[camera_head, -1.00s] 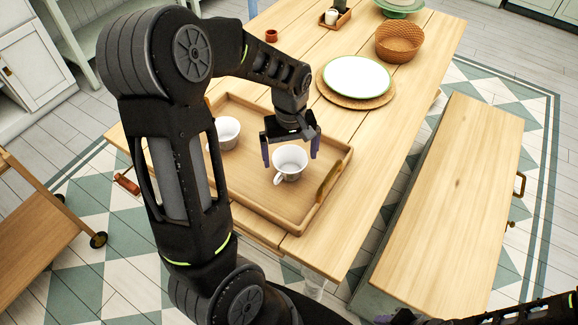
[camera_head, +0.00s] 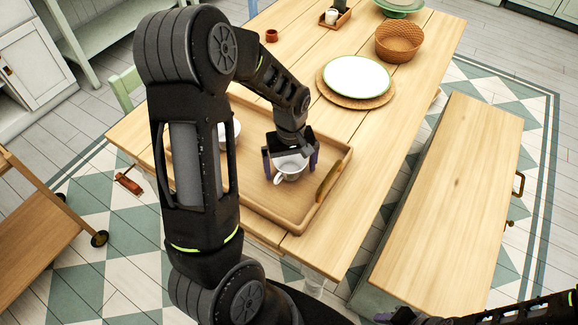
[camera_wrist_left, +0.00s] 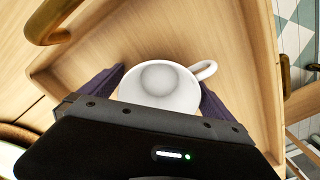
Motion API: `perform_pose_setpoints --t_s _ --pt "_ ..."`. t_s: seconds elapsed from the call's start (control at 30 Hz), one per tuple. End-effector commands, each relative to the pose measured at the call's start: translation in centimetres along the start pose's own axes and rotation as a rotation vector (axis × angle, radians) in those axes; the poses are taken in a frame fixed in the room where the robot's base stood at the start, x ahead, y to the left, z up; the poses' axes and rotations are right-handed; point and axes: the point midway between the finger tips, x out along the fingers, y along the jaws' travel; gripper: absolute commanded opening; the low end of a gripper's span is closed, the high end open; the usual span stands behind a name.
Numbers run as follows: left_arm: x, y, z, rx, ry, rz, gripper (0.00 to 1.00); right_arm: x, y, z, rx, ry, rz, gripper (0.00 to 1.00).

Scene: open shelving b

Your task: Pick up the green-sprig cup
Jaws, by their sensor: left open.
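A white cup (camera_head: 288,172) stands upright on the wooden tray (camera_head: 268,205); no green sprig can be made out on it. My left gripper (camera_head: 291,170) is open and lowered over this cup, one purple finger on each side. In the left wrist view the cup (camera_wrist_left: 160,85) sits between the open fingers, its handle pointing to the upper right past one finger. Whether the fingers touch it I cannot tell. A second white cup (camera_head: 236,131) on the tray is mostly hidden behind my left arm. My right gripper (camera_head: 395,318) shows only partly at the bottom edge.
The tray has raised rims and a handle (camera_head: 328,181) close to the right of the gripper. Farther back on the table are a plate (camera_head: 357,75) on a woven mat, a basket (camera_head: 399,43) and a small brown pot (camera_head: 271,36). A wooden-topped cabinet (camera_head: 455,180) stands right.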

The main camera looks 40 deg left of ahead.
Motion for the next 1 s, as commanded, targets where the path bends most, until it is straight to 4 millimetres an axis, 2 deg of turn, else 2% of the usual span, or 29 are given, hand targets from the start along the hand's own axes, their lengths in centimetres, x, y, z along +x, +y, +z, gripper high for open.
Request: perform_pose_setpoints --t_s 0.17,1.0 --pt "-0.02 0.01 -0.01 0.000 0.000 0.000 1.00 0.00 0.00 0.00 0.000 0.000 0.000 0.36" --pt "-0.05 0.02 -0.03 0.000 0.001 0.001 0.33 -0.01 0.00 0.00 0.000 0.000 0.000 0.36"
